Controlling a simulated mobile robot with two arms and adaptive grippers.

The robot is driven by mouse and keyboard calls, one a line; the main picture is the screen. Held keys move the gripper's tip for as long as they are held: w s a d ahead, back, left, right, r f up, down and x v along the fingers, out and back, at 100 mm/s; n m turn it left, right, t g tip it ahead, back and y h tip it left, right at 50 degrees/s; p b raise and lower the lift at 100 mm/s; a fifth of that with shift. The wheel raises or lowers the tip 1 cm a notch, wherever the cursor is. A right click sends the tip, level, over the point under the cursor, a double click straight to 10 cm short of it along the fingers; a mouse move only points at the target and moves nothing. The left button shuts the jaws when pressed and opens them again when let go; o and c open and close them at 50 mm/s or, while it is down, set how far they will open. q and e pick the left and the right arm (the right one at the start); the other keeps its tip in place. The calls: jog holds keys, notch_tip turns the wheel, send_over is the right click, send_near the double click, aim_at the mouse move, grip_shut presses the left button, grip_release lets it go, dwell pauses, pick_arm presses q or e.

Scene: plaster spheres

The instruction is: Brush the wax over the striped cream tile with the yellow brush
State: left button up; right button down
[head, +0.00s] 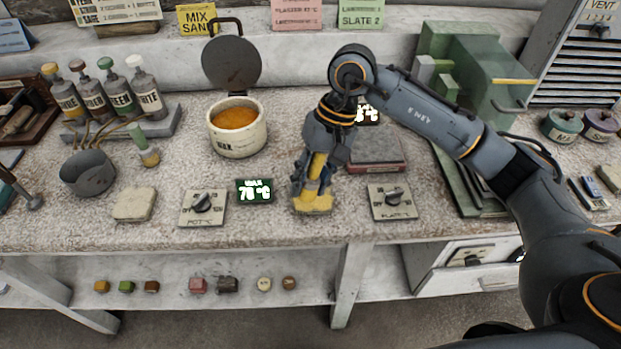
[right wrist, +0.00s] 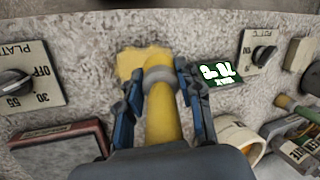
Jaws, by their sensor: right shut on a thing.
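The yellow brush (head: 318,166) is held in my right gripper (head: 314,184), which is shut on it. In the right wrist view the brush (right wrist: 163,118) stands between the two fingers (right wrist: 162,98), with a grey collar near its end. A yellow patch (head: 313,206) lies at the brush's lower end. I cannot tell whether it is bristles or a waxed surface. A cream tile (head: 134,204) lies on the bench at the left, apart from the brush; no stripes are clear on it. The wax pot (head: 238,142) stands open with amber wax (head: 235,119) inside. My left gripper is out of view.
A green wax temperature display (head: 255,190) and two dial plates (head: 203,208) (head: 392,201) flank the brush. A green machine (head: 480,90) stands right. The bench front edge is close.

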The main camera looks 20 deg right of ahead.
jog(key=shift+w+d+f+b, duration=0.2)
jog(key=shift+w+d+b, duration=0.1)
jog(key=shift+d+b, duration=0.25)
jog(key=shift+w+d+f+b, duration=0.1)
jog(key=shift+w+d+b, duration=0.3)
jog(key=shift+d+b, duration=0.3)
jog(key=shift+w+d, duration=0.35)
jog(key=shift+d, duration=0.25)
jog(key=shift+f+b, duration=0.15)
jog(key=shift+b, duration=0.3)
jog(key=shift+f, duration=0.15)
